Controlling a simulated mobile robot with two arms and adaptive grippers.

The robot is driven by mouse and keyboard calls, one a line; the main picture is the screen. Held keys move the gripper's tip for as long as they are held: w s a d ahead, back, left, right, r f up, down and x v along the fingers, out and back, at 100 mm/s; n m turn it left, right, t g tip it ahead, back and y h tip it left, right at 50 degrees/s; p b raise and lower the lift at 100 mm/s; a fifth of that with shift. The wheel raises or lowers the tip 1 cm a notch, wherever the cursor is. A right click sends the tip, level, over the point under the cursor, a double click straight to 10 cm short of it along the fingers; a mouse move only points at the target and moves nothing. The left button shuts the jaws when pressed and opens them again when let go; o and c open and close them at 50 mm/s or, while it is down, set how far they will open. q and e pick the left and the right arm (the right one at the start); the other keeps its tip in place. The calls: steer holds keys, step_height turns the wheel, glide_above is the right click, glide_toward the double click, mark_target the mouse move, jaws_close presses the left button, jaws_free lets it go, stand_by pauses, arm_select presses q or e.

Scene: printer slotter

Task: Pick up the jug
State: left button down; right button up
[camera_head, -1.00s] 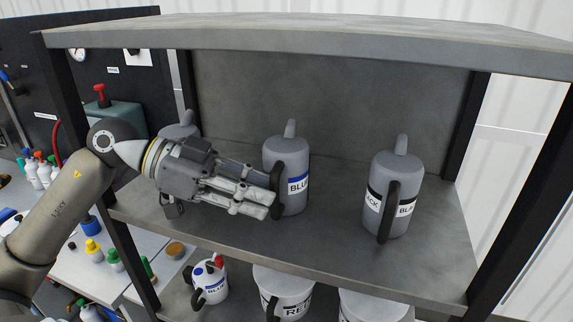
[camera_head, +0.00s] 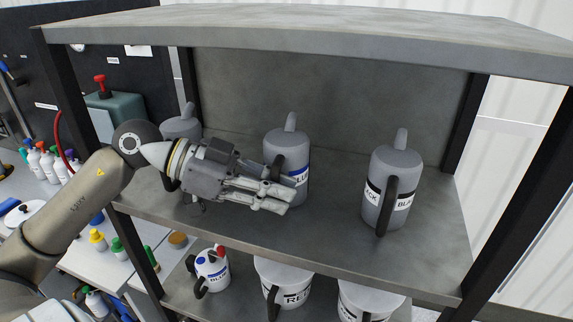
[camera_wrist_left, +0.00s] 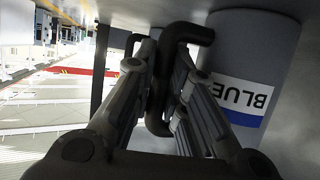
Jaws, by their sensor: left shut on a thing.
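A grey jug with a blue-striped BLUE label (camera_head: 290,147) stands upright on the upper shelf, and its body shows large in the left wrist view (camera_wrist_left: 245,50). My left gripper (camera_head: 281,194) is in front of it, with its fingers shut on the jug's black handle (camera_wrist_left: 160,108). In the left wrist view the fingers (camera_wrist_left: 163,68) lie on either side of this handle. The fingers hide the lower handle and part of the label in the head view. My right gripper is not in view.
A grey jug with a BLACK label (camera_head: 394,180) stands to the right on the same shelf. Another grey jug (camera_head: 181,127) stands to the left, partly behind my arm. A top board (camera_head: 300,30) hangs above. Dark posts (camera_head: 512,195) bound the shelf. Labelled containers (camera_head: 283,280) stand below.

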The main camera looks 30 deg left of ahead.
arm_select(q)
steer(key=shift+r, duration=0.1)
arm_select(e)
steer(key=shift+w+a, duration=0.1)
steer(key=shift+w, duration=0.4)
